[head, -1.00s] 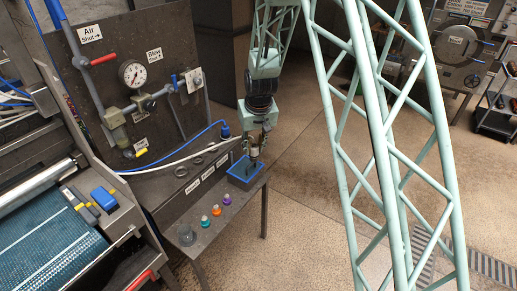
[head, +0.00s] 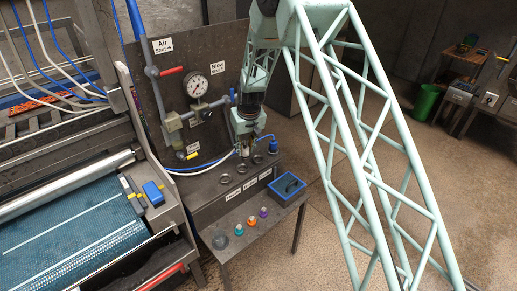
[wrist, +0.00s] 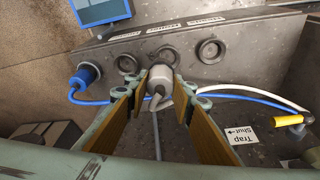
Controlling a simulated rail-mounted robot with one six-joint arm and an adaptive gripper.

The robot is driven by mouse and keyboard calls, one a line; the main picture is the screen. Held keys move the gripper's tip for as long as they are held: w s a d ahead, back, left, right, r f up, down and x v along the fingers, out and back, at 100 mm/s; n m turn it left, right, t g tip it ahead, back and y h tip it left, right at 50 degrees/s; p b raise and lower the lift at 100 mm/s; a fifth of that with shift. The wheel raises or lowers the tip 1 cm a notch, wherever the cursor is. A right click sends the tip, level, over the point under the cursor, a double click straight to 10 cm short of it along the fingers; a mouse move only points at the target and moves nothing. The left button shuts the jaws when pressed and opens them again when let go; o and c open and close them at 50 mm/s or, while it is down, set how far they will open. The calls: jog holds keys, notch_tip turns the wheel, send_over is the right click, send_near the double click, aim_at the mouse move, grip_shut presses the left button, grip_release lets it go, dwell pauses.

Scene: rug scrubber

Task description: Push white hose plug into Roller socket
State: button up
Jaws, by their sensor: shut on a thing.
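My gripper (head: 245,155) hangs over the grey ledge at the foot of the panel. In the wrist view its tan-padded fingers (wrist: 162,82) are shut on the pale white hose plug (wrist: 161,78). The plug's tip overlaps the middle socket ring (wrist: 163,53); I cannot tell whether it is in it. Other socket rings show to the left (wrist: 125,37) and right (wrist: 212,52). The white hose (head: 205,166) runs left from the gripper.
A blue plug (wrist: 86,75) with a blue hose stands beside the sockets. A blue tray (head: 288,190) and several coloured knobs (head: 251,221) sit on the lower shelf. The upright panel with a gauge (head: 197,86) rises behind. A blue belt (head: 75,225) lies at left.

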jog(key=shift+w+a, duration=0.3)
jog(key=shift+a, duration=0.55)
jog(key=shift+f, duration=0.25)
jog(key=shift+f, duration=1.8)
jog(key=shift+f+b, duration=1.5)
jog(key=shift+f, duration=0.2)
dwell(0.4)
dwell(0.4)
jog(key=o, duration=1)
jog(key=shift+r, duration=0.1)
